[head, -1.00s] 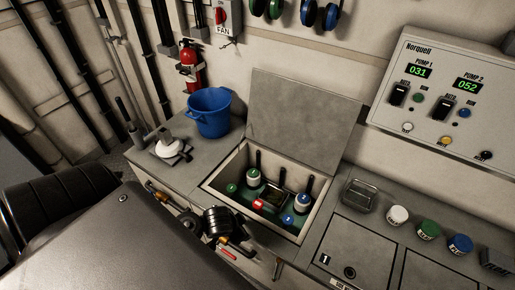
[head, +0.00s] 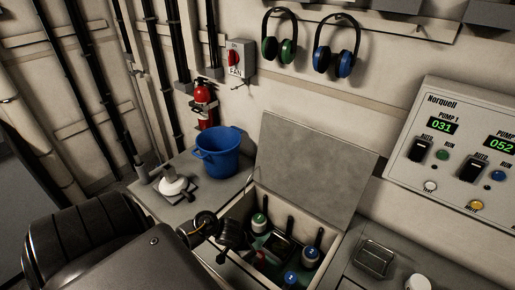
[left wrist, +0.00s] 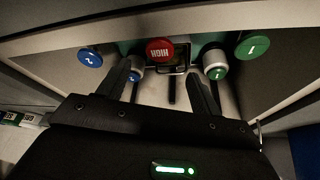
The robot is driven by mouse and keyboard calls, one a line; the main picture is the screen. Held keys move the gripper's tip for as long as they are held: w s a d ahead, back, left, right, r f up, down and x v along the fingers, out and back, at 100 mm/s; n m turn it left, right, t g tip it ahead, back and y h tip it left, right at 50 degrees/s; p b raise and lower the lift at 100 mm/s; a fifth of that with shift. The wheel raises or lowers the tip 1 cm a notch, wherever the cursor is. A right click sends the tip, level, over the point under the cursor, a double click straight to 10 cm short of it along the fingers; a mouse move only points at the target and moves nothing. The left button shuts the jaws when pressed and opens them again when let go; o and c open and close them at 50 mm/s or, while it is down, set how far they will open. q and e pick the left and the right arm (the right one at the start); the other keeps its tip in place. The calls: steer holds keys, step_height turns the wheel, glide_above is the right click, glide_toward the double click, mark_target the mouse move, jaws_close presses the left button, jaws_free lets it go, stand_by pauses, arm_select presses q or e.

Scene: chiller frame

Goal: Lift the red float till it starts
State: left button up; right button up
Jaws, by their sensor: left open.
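The red float (head: 262,256) sits low in the open sump box, partly hidden by my left gripper in the head view. In the left wrist view its round red top, marked HIGH (left wrist: 160,50), lies just beyond the fingertips, roughly centred between them. My left gripper (left wrist: 162,70) is open and empty; in the head view its arm reaches over the box's near left side. A blue float (head: 290,279) is to the red one's right. The green float (left wrist: 252,45) shows in the left wrist view. My right gripper is out of view.
The box holds a green-topped pump (head: 260,220) and a blue-topped pump (head: 311,253). Its raised lid (head: 310,168) stands behind. A blue bucket (head: 218,152) is left of the box. The wall panel (head: 465,140) reads 031 for pump 1.

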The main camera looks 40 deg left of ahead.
mark_target(259, 255)
arm_select(q)
steer(key=b+x, duration=0.1)
steer(key=x, duration=0.5)
steer(key=shift+w, duration=0.1)
steer(key=shift+w+d+f+b, duration=0.1)
steer(key=shift+w+f+b, duration=0.2)
steer(key=shift+f, duration=0.25)
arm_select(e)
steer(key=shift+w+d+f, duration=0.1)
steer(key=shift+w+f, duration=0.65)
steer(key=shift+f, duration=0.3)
arm_select(q)
steer(key=shift+s, duration=0.1)
